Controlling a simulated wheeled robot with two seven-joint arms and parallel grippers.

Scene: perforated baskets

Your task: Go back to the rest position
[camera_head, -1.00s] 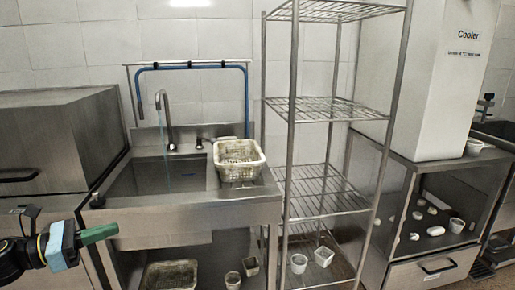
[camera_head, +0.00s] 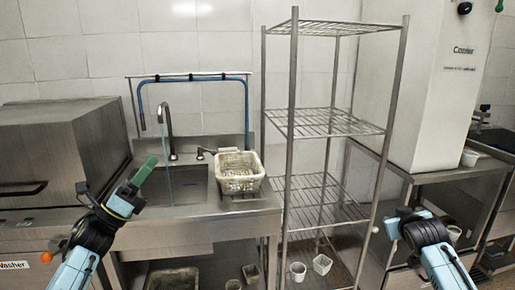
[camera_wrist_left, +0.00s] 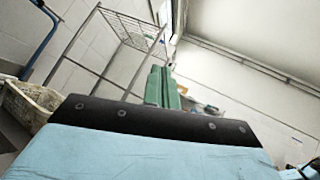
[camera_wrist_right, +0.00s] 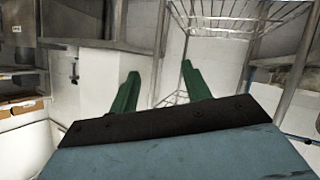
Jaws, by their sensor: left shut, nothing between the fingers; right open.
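My left gripper (camera_head: 146,170) is raised in front of the sink's left side, its green fingers together and empty. In the left wrist view the fingers (camera_wrist_left: 160,72) lie side by side with nothing between them. My right arm comes in at the lower right of the head view, where its fingers cannot be made out. In the right wrist view the right gripper (camera_wrist_right: 160,70) has its green fingers spread apart and empty. A pale perforated basket (camera_head: 240,180) stands on the right part of the sink unit, apart from both grippers. It also shows in the left wrist view (camera_wrist_left: 22,104).
A metal sink (camera_head: 187,187) with a tap and a steel washer (camera_head: 60,150) are at left. A wire shelf rack (camera_head: 330,206) stands in the middle, with small white containers (camera_head: 322,264) low down. A white cooler cabinet (camera_head: 435,100) stands at right. Another basket (camera_head: 172,279) is below the sink.

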